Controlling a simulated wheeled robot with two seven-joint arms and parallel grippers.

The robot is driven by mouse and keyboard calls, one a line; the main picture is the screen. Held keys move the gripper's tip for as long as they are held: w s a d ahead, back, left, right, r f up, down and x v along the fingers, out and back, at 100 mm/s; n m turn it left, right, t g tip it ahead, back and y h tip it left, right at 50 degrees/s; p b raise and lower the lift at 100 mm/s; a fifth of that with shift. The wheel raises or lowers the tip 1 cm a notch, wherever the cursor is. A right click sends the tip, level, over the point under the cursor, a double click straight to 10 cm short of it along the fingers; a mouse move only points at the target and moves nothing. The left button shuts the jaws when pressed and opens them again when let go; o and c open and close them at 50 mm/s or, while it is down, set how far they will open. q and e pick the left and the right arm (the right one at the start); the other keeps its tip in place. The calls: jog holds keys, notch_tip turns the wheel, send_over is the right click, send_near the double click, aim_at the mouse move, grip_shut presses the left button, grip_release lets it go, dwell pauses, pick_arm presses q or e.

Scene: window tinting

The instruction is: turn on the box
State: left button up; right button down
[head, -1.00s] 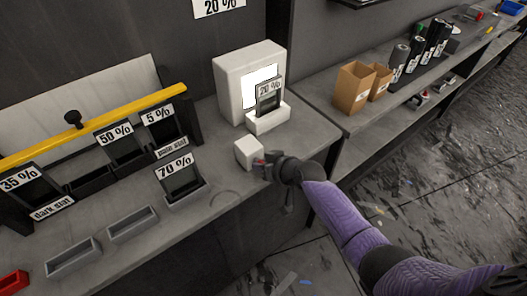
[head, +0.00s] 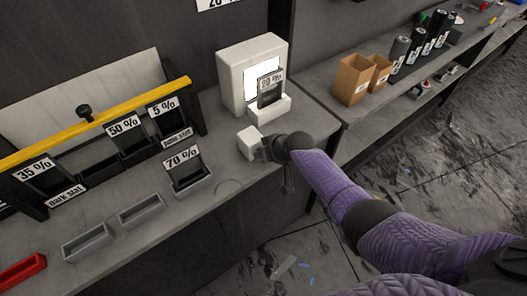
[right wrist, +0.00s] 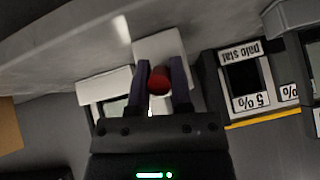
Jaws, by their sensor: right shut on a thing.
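A small white box (head: 249,142) sits on the grey bench, and it also shows in the right wrist view (right wrist: 150,46). A red knob (right wrist: 158,80) on it lies between the fingers of my right gripper (right wrist: 159,72), which is shut on it. In the head view my right gripper (head: 266,149) is against the right side of the small box and hides the knob. A larger white box (head: 235,70) with a bright white panel (head: 260,72) stands behind, with a tint sample marked 20 % (head: 270,92) in front of the panel. My left gripper is not in view.
A 70 % sample (head: 187,177) stands left of the small box. A black rack with a yellow bar (head: 100,122) holds more samples. Empty grey trays (head: 140,210) lie along the front edge. Cardboard boxes (head: 352,80) and dark bottles (head: 398,55) stand on the right bench.

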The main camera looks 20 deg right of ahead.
jog(key=c, duration=0.5)
grip_release()
jog(key=shift+w, duration=0.1)
jog(key=shift+c, duration=0.2)
jog(key=shift+r, duration=0.15)
jog(key=p+v, duration=0.5)
jog(key=v, duration=0.5)
jog(key=shift+p, duration=0.35)
jog(key=shift+f, duration=0.3)
